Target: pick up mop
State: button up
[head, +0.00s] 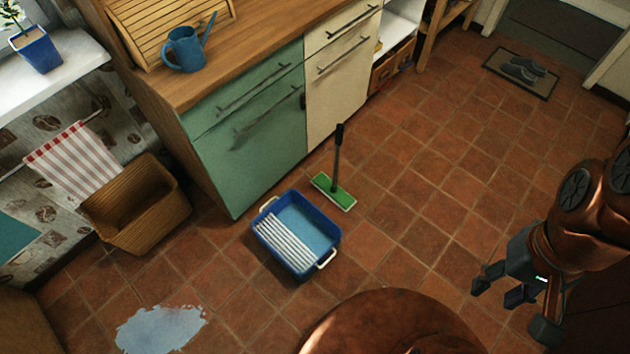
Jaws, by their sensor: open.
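A mop (335,185) stands on the tiled floor near the cabinet front, with a flat green head and a dark upright handle (338,150). Its head rests on the tiles just behind and right of a blue bucket tray (327,245). My gripper (498,288) is at the lower right with its dark fingers apart and nothing between them. It is well to the right of the mop and not touching it.
A puddle (160,330) lies on the floor at lower left. A wicker basket (140,215) stands by the left wall. Green and cream cabinets (255,140) bound the back. A doormat with shoes (520,72) lies far right. Tiles between mop and gripper are clear.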

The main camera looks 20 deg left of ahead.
aim_at(327, 186)
jog(key=i, duration=1.3)
jog(key=u, duration=3)
